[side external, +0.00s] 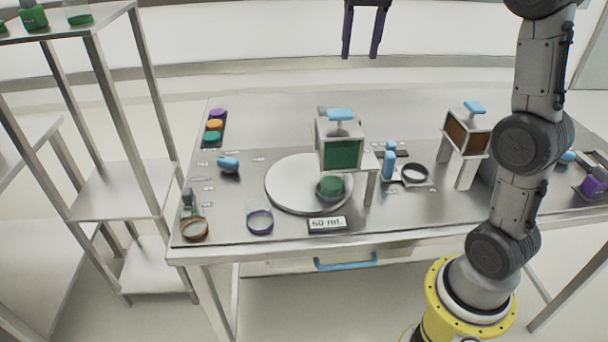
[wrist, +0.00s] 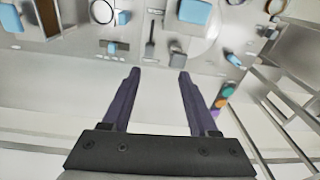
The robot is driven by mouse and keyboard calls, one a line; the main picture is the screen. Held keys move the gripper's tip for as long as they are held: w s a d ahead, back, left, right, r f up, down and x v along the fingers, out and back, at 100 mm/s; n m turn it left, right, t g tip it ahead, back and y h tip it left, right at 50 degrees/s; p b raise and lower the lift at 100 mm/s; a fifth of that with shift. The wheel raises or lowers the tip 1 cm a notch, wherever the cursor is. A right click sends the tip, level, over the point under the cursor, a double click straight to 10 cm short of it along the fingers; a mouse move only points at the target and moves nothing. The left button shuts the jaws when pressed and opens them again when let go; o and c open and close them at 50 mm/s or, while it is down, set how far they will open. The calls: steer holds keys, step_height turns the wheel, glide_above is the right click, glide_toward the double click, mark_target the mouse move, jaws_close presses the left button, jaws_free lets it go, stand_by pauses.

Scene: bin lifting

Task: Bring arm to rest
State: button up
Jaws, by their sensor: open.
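My gripper (side external: 361,50) is at the top of the side view, high above and behind the table's far edge. Its two dark purple fingers point down and are well apart, with nothing between them. In the wrist view the open fingers (wrist: 160,75) reach toward the table, and the gap between them is empty. The steel table (side external: 260,115) lies below the gripper, and no finger touches anything on it. Most of my arm stands at the right of the side view; its upper links are cut off by the frame.
A round white plate (side external: 285,187) holds a dispenser with a green bin (side external: 342,154) over a dark bowl with green contents (side external: 330,187). A second dispenser with a brown bin (side external: 467,134) stands right. A display (side external: 327,223) sits at the front. A shelf rack (side external: 110,190) stands left.

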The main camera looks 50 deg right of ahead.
steer(key=s+a+n+t, duration=0.2)
steer(key=s+a+n, duration=0.2)
steer(key=s+a, duration=0.8)
steer(key=s+a+f+n+t, duration=0.1)
steer(key=s+f+n, duration=0.3)
steer(key=s+f, duration=0.5)
step_height(320, 180, down, 4)
steer(key=shift+a+r+t, duration=0.15)
steer(key=shift+r+t, duration=0.1)
steer(key=shift+t, duration=0.55)
stand_by(0.9)
